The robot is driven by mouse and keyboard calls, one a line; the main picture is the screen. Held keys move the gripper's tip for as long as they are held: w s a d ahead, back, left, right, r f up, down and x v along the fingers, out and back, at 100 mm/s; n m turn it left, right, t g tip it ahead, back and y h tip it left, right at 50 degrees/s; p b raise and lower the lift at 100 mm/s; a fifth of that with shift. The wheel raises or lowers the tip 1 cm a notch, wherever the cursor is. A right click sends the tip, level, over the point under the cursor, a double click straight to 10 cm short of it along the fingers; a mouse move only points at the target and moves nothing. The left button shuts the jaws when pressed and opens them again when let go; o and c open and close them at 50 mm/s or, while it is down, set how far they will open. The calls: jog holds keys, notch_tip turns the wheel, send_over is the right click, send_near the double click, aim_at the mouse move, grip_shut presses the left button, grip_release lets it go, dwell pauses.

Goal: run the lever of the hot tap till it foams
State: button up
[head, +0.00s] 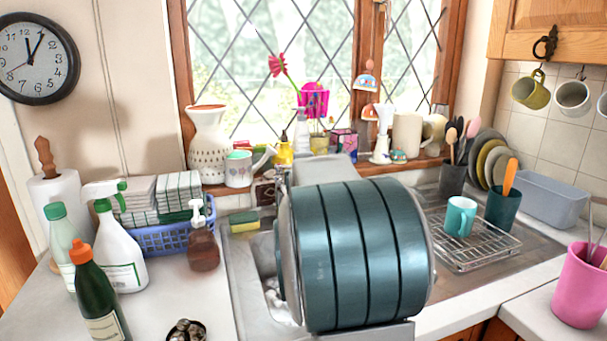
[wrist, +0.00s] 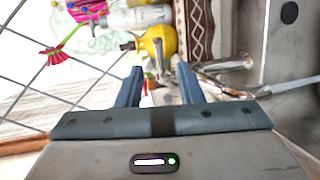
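In the wrist view my gripper (wrist: 160,75) is open, its two blue-grey fingers apart. A chrome tap (wrist: 228,66) shows just to the right of the fingers, with thin metal parts running behind the right finger. Something small and pale, with a touch of red, shows in the gap between the fingers; I cannot tell whether it is the hot tap's lever. In the head view my own teal arm hides the gripper and most of the tap. The sink (head: 238,287) shows left of my arm, with a white patch inside that may be foam.
A yellow bottle (wrist: 158,42) stands close beyond the fingers, on the crowded window sill. A soap pump (head: 203,247) and blue basket (head: 165,238) stand left of the sink. A wire rack (head: 475,249) with a teal mug (head: 460,217) is to the right.

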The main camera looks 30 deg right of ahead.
jog(key=shift+p+v, duration=0.8)
jog(key=shift+v, duration=0.75)
